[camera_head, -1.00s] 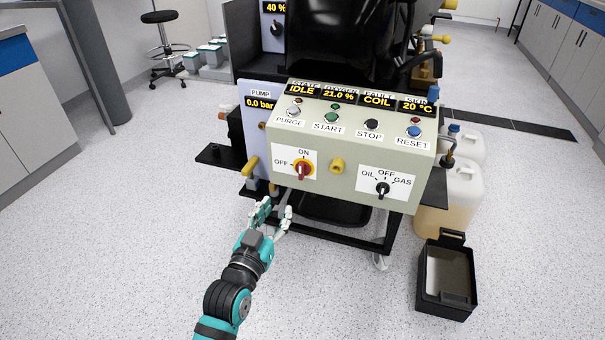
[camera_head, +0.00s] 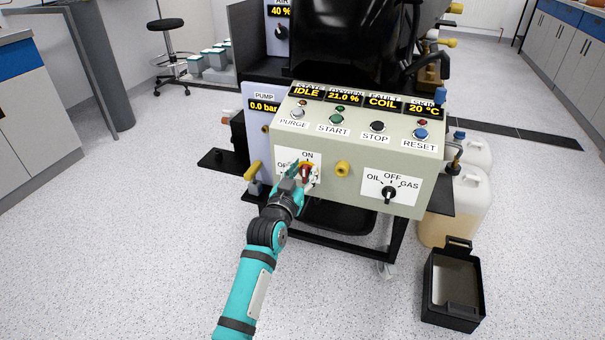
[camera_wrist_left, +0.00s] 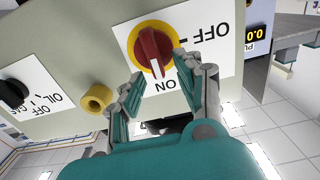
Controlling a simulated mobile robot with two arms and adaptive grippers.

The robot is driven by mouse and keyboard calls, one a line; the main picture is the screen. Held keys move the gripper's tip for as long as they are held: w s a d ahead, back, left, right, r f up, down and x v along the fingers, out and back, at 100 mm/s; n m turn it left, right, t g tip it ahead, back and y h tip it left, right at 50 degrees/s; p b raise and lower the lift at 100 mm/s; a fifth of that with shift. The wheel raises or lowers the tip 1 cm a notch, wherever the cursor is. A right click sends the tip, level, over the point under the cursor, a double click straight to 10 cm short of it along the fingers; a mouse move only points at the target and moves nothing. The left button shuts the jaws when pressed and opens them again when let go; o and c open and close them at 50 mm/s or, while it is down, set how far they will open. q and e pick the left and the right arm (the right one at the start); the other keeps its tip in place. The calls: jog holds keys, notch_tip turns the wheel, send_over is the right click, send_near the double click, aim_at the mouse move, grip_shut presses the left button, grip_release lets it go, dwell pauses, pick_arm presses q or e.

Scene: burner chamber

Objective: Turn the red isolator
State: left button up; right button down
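The red isolator (camera_head: 306,171) is a red knob on a yellow ring, on a white ON/OFF plate at the lower left of the panel front. In the left wrist view the isolator (camera_wrist_left: 152,48) appears upside down, its white mark towards the ON label. My left gripper (camera_head: 303,179) is at the isolator, partly covering it and the OFF label in the head view. In the left wrist view its fingers (camera_wrist_left: 159,66) are apart, with their tips at either side of the knob's near end; contact cannot be told. My right gripper is not in view.
Push buttons line the panel's top. A yellow-handled valve (camera_head: 252,171) is at the left. A black bin (camera_head: 433,288) and canisters (camera_head: 465,205) stand right.

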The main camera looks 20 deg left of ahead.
pick_arm(q)
grip_shut()
dwell(0.4)
